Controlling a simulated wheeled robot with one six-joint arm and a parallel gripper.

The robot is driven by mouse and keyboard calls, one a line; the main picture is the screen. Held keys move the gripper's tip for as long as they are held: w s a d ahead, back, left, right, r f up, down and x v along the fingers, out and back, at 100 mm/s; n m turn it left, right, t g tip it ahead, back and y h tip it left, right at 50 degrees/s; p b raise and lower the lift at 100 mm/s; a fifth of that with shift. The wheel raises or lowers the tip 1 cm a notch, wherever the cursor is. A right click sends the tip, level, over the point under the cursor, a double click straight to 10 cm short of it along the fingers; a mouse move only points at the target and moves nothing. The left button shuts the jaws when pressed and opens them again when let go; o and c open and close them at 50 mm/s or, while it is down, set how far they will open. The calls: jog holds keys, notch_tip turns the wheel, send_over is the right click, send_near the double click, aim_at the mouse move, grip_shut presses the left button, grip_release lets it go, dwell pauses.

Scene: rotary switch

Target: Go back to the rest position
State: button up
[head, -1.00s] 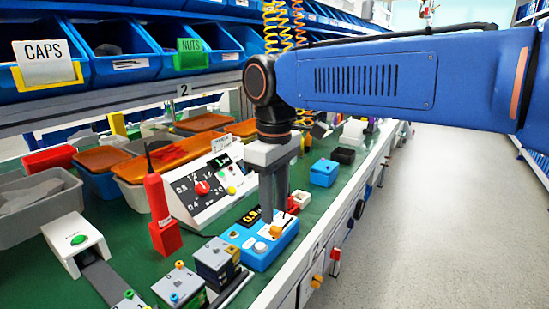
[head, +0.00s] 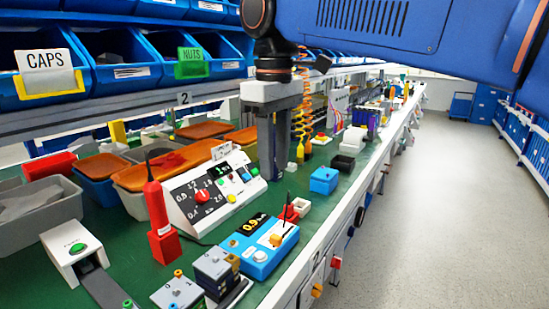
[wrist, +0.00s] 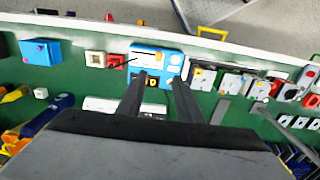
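My gripper (head: 272,178) hangs above the green workbench, raised over and behind the blue device (head: 245,262), pointing down. In the wrist view its two grey fingers (wrist: 160,77) are apart with nothing between them. The blue device has a dark display reading about 0.9, a white plate with an orange knob (head: 275,240) and a white round button. It also shows just beyond the fingertips in the wrist view (wrist: 172,57), apart from them by the look of the head view. The knob's exact setting is too small to read.
A white console (head: 240,207) with a red knob (head: 202,196) stands left of my gripper. A red upright tool (head: 160,225), grey boxes (head: 214,264) and a blue box (head: 324,180) stand on the bench. Shelf bins (head: 120,60) line the left. The aisle floor (head: 430,220) is clear.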

jog(key=s+d+f+m+t, duration=0.2)
jog(key=s+d+f+m, duration=0.3)
jog(key=d+f, duration=0.7)
jog(key=s+d+f+m+t, duration=0.2)
jog(key=s+d+f+m, duration=0.3)
jog(key=d+f, duration=0.7)
notch_tip(320, 180, down, 3)
jog(key=shift+s+d+f+t, duration=0.2)
jog(key=shift+s+d+t, duration=0.2)
jog(key=shift+s, duration=0.8)
dwell(0.5)
